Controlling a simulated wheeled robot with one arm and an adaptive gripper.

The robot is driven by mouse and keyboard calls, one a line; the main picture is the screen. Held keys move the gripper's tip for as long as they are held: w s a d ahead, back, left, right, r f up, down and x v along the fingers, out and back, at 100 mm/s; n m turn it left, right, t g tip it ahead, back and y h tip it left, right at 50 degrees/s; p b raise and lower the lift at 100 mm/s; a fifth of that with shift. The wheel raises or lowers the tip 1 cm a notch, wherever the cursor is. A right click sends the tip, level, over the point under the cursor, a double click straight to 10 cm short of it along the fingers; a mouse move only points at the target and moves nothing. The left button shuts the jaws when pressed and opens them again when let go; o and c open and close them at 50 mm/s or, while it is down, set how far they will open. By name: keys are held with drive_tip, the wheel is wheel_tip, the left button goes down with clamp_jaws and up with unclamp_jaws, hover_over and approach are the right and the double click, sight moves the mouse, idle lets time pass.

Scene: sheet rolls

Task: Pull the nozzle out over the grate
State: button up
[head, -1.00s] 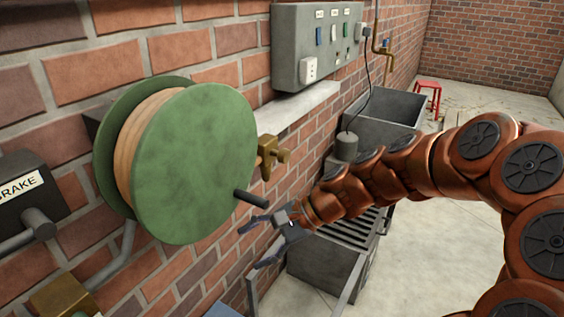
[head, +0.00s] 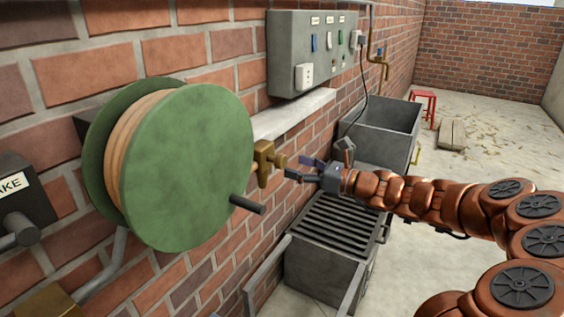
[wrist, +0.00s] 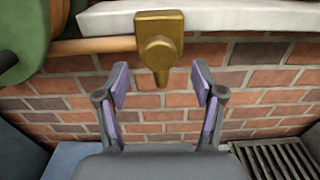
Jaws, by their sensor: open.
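The brass nozzle (head: 265,160) hangs at the right edge of the green hose reel (head: 185,165), against the brick wall. In the wrist view the nozzle (wrist: 158,42) is on the end of a tan hose (wrist: 95,45) that runs left to the reel. My gripper (head: 295,168) is open and empty, just right of the nozzle in the head view. In the wrist view its two fingers (wrist: 160,85) spread either side of the nozzle's lower end, which appears beyond them. The grate (head: 338,220) tops a grey box below and right of the nozzle; it also shows in the wrist view (wrist: 278,160).
A dark crank handle (head: 248,204) sticks out from the reel. A pale ledge (head: 292,115) runs behind the nozzle, under a grey switch box (head: 312,50). A grey trough (head: 385,125) stands beyond the grate. A brake box (head: 18,200) is at far left.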

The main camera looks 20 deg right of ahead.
sight(285, 163)
drive_tip(key=shift+x, duration=2.7)
clamp_jaws()
